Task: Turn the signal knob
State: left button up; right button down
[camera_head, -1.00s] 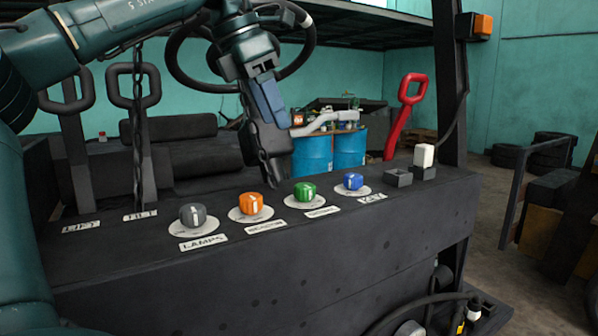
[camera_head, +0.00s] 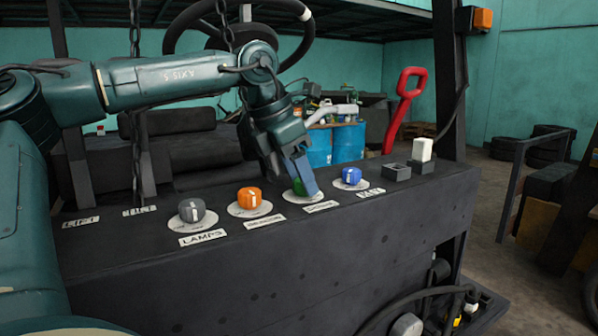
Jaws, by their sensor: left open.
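A row of knobs sits on the dark console: a grey one (camera_head: 192,210) with the label "LAMPS", an orange one (camera_head: 249,198), a green one (camera_head: 299,187) and a blue one (camera_head: 351,176). The labels by the orange and green knobs are too blurred to read surely. My left gripper (camera_head: 297,184) is pointing down at the green knob, open, with its fingers around or just over it. The fingers hide much of the green knob, and I cannot tell whether they touch it. My right gripper is not in view.
The console top (camera_head: 120,240) is clear to the left front. A white switch block (camera_head: 423,150) and an empty square socket (camera_head: 396,171) stand at the right. A red lever (camera_head: 402,108) rises behind. A steering wheel (camera_head: 292,12) and hanging chains (camera_head: 136,100) are near my arm.

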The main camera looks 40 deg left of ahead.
pick_arm(q)
jog(key=shift+c, duration=0.2)
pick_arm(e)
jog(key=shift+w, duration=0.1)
pick_arm(q)
jog(key=c, duration=1)
jog(key=shift+o, duration=0.2)
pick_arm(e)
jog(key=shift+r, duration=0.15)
